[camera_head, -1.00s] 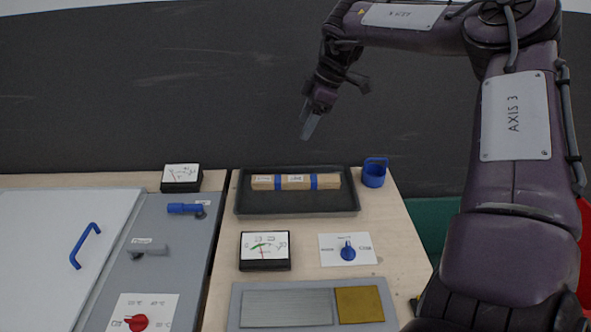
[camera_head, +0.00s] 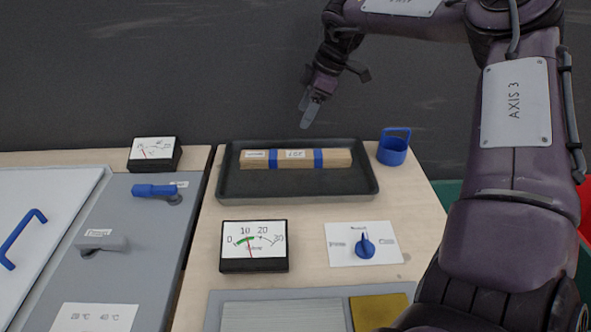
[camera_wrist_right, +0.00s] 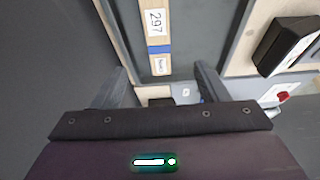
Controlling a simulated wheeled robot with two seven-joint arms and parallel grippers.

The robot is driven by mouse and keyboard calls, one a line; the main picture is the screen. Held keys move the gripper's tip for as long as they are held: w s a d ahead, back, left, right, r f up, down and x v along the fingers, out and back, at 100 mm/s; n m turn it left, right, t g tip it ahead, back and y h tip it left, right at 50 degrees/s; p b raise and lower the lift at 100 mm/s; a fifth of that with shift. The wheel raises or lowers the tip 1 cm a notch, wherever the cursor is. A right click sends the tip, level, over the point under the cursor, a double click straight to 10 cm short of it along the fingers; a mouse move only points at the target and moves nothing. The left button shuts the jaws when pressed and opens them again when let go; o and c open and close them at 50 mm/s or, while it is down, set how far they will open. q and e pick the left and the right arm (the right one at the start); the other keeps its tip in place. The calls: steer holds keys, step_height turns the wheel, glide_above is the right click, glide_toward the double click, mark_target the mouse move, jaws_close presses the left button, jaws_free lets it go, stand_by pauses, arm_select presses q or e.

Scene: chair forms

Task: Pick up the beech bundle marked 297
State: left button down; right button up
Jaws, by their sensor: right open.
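The beech bundle (camera_head: 338,158) is a pale wooden bar with two blue bands and white labels. It lies lengthwise in the black tray (camera_head: 300,188) at the back of the table. In the right wrist view the bundle (camera_wrist_right: 156,48) runs away from the jaws, and its label reads 297. My right gripper (camera_head: 309,114) is above and behind the tray, pointing down, apart from the bundle. In the wrist view its two fingers (camera_wrist_right: 160,84) stand wide apart with nothing between them. My left gripper is in neither view.
A blue handled cup (camera_head: 392,152) stands just right of the tray. A dial gauge (camera_head: 254,246) and a card with a blue knob (camera_head: 364,246) are in front. Another gauge (camera_head: 154,153) stands at the back left. A dark wall rises behind the table.

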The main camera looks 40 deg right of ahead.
steer(key=b, duration=0.4)
glide_above(297, 154)
steer(key=s+d, duration=0.2)
steer(key=f, duration=0.6)
steer(key=shift+w+a+f, duration=0.2)
steer(key=shift+w+f, duration=0.05)
steer(key=shift+a+f, duration=0.1)
steer(key=shift+f, duration=0.2)
steer(key=x, duration=0.6)
steer(key=shift+s+d+f, duration=0.15)
steer(key=shift+d+f, duration=0.15)
steer(key=shift+d, duration=0.05)
steer(key=shift+a+f, duration=0.1)
steer(key=shift+f, duration=0.2)
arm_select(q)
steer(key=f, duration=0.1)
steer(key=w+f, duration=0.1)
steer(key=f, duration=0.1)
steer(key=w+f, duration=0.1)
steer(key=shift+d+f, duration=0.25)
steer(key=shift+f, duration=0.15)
arm_select(e)
steer(key=shift+c, duration=0.2)
steer(key=shift+r, duration=0.1)
steer(key=c, duration=1.2)
